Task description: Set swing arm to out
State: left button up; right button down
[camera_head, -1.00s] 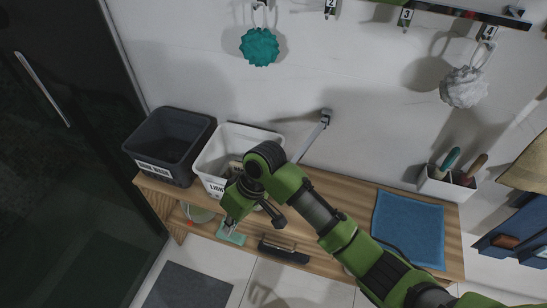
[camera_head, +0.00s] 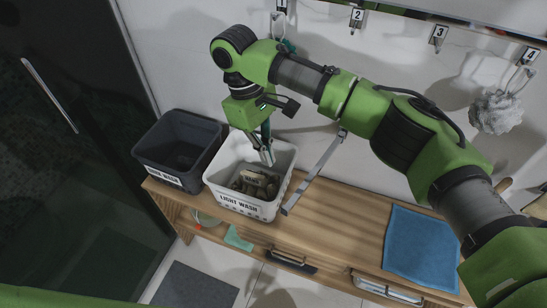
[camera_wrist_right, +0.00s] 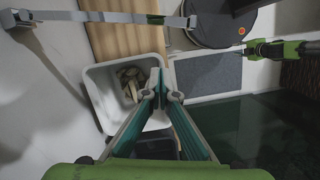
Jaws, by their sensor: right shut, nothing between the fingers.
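The swing arm (camera_head: 315,172) is a slim grey metal bar on a wall bracket. In the head view it slants down and left from the wall over the wooden bench, to the right of the white bin. It also crosses the top left of the right wrist view (camera_wrist_right: 105,17). My right gripper (camera_head: 267,155) is shut and empty, pointing down over the white bin, left of the bar and apart from it. Its closed fingers also show in the right wrist view (camera_wrist_right: 161,92).
The white "LIGHT WASH" bin (camera_head: 238,208) holds crumpled cloth. A dark bin (camera_head: 165,178) stands to its left. A blue towel (camera_head: 420,245) lies on the bench (camera_head: 330,230) at the right. The bench between bin and towel is clear. A white pouf (camera_head: 496,112) hangs at the right.

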jog(key=s+d+f+p, duration=0.3)
jog(key=d+f+p, duration=0.1)
jog(key=f, duration=0.3)
jog(key=shift+d+f+p, duration=0.4)
jog(key=shift+d, duration=0.2)
